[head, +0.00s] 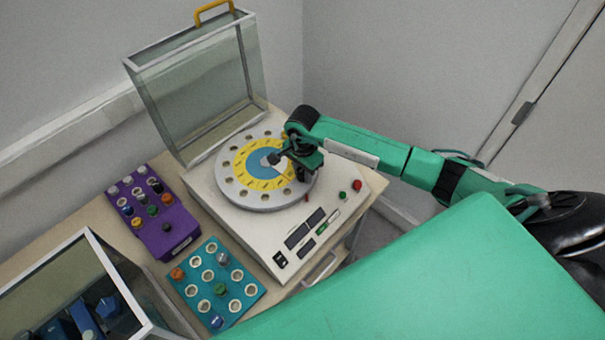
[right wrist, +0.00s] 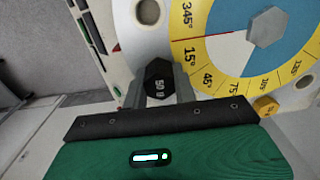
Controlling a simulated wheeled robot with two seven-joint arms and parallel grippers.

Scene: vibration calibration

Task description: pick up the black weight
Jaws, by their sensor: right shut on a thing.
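The black weight (right wrist: 158,72), a dark hexagonal piece with a white "50" marking, sits between the two fingers of my right gripper (right wrist: 159,88) in the right wrist view. The gripper is shut on it. In the head view my right gripper (head: 300,163) is over the right part of the round dial plate (head: 238,187), which has a white rim with holes, a yellow degree ring and a blue centre. The weight is mostly hidden there by the gripper. I cannot tell whether its base is in a hole or clear of the plate. My left gripper is not in view.
A glass cover with a yellow handle (head: 213,10) stands open behind the dial. A purple rack (head: 178,228) and a teal rack (head: 238,304) hold several small pieces. A glass-sided case (head: 95,262) is at the lower left. A grey hexagonal knob (right wrist: 268,27) is at the dial's centre.

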